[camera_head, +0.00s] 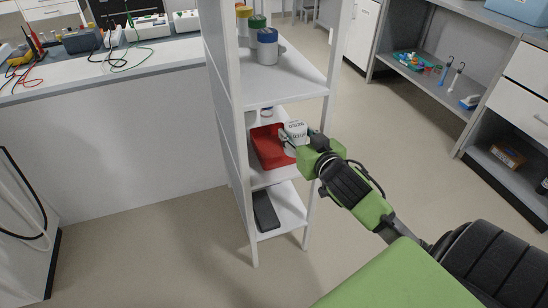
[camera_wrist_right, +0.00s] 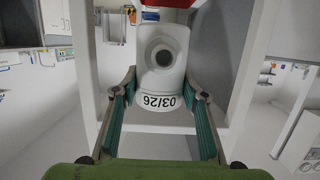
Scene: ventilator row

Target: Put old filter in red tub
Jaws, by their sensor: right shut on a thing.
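The old filter (camera_head: 295,131) is a white cylinder with dark print. In the right wrist view the filter (camera_wrist_right: 163,60) shows a round dark port and an upside-down "03/26" label between the two fingers. My right gripper (camera_head: 291,143) is shut on it. The red tub (camera_head: 268,148) sits on the middle shelf of the white rack, and the filter overlaps its right side in the head view. I cannot tell whether the filter is over the tub or beside it. A strip of red (camera_wrist_right: 168,3) shows at the top of the wrist view. My left gripper is not in view.
The white rack (camera_head: 229,110) has upright posts close to my right gripper. Capped jars (camera_head: 267,47) stand on the shelf above, and a dark flat object (camera_head: 265,211) lies on the shelf below. Open floor (camera_head: 400,150) lies right of the rack.

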